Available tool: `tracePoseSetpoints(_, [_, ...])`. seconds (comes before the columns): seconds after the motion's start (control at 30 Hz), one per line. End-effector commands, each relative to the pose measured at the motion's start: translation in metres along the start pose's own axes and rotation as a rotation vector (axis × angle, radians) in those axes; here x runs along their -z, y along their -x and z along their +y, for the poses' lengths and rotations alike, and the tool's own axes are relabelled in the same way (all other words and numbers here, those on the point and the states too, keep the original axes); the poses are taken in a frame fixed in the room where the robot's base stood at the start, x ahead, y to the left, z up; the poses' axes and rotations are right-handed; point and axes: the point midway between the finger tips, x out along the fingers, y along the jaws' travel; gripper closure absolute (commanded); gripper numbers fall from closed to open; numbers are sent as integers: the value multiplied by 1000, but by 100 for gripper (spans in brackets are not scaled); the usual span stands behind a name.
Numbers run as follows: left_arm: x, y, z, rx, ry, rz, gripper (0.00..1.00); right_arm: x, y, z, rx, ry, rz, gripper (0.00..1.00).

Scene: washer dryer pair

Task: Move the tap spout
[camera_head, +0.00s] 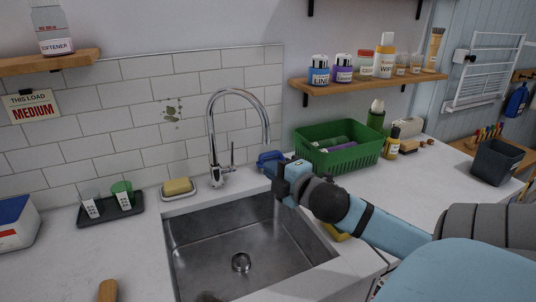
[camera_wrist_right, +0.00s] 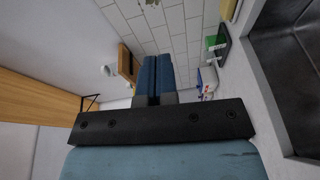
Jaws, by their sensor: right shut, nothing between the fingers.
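The chrome tap (camera_head: 211,130) stands upright behind the sink. Its high arched spout (camera_head: 238,91) curves to the right, and its open end hangs near the sink's back right corner. A small side lever (camera_head: 232,155) stands beside its base. My right gripper (camera_head: 268,160) is just below the spout's end in the head view; I cannot tell whether they touch. Its blue fingers are pressed together, also in the right wrist view (camera_wrist_right: 154,62), with nothing between them. The tap is not visible in the wrist view. My left gripper is out of view.
The steel sink (camera_head: 215,268) lies below, empty. A yellow sponge on a dish (camera_head: 163,192) and a dark tray (camera_head: 84,219) with cups stand left of the tap. A green basket (camera_head: 365,158) stands right, behind my right arm. A shelf (camera_head: 352,88) with containers hangs above.

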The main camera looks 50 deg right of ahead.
Motion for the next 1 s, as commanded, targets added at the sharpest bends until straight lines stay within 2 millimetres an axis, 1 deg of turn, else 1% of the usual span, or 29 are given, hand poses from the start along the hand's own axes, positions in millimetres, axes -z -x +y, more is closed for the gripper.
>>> tracePoseSetpoints(0.03, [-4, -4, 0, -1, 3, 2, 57, -10, 8, 2, -19, 24, -61, 100])
tracePoseSetpoints(0.1, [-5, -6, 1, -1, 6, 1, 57, -20, 15, 8, -32, 54, -123, 100])
tracePoseSetpoints(0.2, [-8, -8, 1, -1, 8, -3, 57, -26, 18, 11, -40, 72, -159, 100])
tracePoseSetpoints(0.43, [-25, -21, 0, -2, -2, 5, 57, -28, 7, 6, -43, 73, -158, 100])
tracePoseSetpoints(0.67, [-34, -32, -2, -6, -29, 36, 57, -29, -6, 6, -43, 75, -157, 100])
tracePoseSetpoints(0.7, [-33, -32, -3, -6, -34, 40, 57, -30, -10, 9, -41, 75, -158, 100])
tracePoseSetpoints(0.73, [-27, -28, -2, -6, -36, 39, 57, -31, -18, 14, -41, 74, -159, 100])
tracePoseSetpoints(1.0, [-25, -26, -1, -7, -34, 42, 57, -39, -70, 18, -40, 71, -158, 100])
